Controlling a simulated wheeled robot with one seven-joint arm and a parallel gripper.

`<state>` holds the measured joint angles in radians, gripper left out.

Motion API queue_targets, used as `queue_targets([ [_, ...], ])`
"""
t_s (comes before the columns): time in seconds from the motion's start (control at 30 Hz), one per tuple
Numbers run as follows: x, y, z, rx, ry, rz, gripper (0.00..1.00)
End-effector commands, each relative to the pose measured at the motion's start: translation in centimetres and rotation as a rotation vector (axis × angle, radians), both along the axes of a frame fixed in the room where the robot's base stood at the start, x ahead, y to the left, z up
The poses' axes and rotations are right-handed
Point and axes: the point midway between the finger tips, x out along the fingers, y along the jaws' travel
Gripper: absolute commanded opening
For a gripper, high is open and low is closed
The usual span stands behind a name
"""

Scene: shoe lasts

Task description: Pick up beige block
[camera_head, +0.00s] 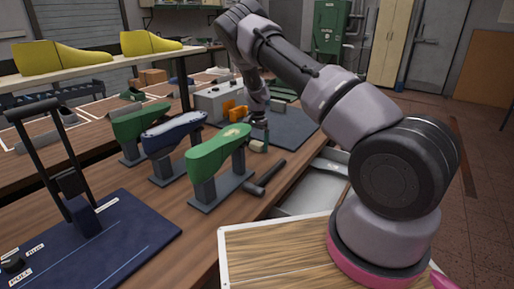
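A small beige block (256,146) sits on the wooden workbench, just right of the front green shoe last. My arm reaches over the bench from the right, and its end points down. My gripper (261,136) is low over the bench, right at the beige block in this view. The fingers are too small and partly hidden, so I cannot tell whether they are apart, touching the block or closed on it.
Green (218,152), blue-white (172,134) and further green shoe lasts stand on grey stands left of my gripper. A dark hammer (264,178) lies in front. Orange pieces (235,110) and a grey control box (216,97) are behind. An open drawer (314,190) is at right.

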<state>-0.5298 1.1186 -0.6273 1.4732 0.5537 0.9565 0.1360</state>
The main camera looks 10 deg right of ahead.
Motion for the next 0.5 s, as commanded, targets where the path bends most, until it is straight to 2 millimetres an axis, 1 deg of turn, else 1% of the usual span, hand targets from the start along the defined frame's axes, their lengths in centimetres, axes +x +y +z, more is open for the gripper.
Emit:
queue_targets([
  [0.03, 0.0, 0.0, 0.01, 0.0, 0.0, 0.0, 0.81],
  [0.07, 0.0, 0.0, 0.01, 0.0, 0.0, 0.0, 0.69],
  [0.1, 0.0, 0.0, 0.02, 0.0, 0.0, 0.0, 0.54],
  [0.2, 0.0, 0.01, 0.02, 0.0, 0.0, 0.0, 0.2],
  [0.4, 0.02, 0.01, 0.09, 0.0, 0.0, 0.0, 0.19],
  [0.5, 0.07, 0.03, 0.71, 0.001, -0.002, 0.001, 0.19],
])
